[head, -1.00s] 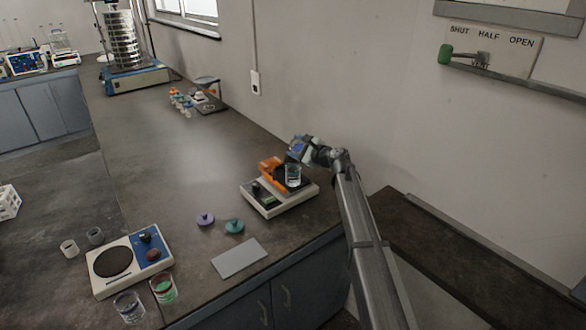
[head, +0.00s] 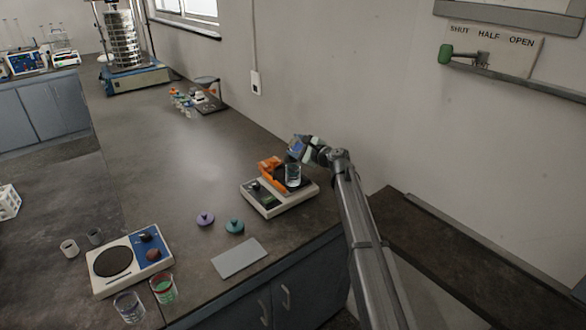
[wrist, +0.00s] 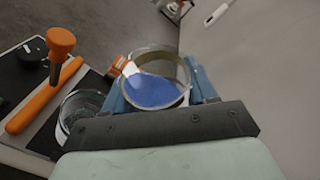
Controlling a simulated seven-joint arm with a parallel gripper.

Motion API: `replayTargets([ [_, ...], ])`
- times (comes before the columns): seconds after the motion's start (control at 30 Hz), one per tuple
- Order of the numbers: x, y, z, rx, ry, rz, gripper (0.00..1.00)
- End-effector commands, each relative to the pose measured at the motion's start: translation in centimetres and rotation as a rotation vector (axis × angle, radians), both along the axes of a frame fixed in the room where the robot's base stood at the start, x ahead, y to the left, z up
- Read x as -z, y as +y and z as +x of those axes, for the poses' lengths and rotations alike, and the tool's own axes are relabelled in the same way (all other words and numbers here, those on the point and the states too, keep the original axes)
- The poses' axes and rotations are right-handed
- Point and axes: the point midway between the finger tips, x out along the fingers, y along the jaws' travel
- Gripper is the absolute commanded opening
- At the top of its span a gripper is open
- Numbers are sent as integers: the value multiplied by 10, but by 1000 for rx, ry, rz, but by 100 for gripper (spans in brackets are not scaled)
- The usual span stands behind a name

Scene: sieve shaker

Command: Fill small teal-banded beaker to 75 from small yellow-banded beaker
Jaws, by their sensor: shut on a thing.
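My gripper (head: 297,150) is shut on a small glass beaker (wrist: 160,68) with blue contents, between its blue fingers in the wrist view. The held beaker appears tilted, with the contents lying toward one side. I take it as the yellow-banded beaker, but its band is not clear. Another small glass beaker (head: 293,175) stands upright on the pale device with the orange handle (head: 270,178), just below my gripper. It also shows in the wrist view (wrist: 82,108), left of the held beaker and partly hidden by my gripper. Its band and fill level are too small to read.
A white balance (head: 130,259) with a dark round plate stands at front left. Two larger beakers, green (head: 163,288) and clear (head: 129,306), stand beside it. Purple (head: 205,219) and teal (head: 235,226) lids and a grey pad (head: 239,258) lie nearby. The middle of the bench is clear.

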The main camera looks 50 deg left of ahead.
Motion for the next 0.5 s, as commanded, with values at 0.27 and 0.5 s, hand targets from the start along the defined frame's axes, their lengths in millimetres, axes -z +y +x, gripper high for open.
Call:
replayTargets([
  [0.27, -1, 0, 0, 1, -15, 7, 24],
  [0.5, -2, -1, 0, 0, -28, 13, 24],
])
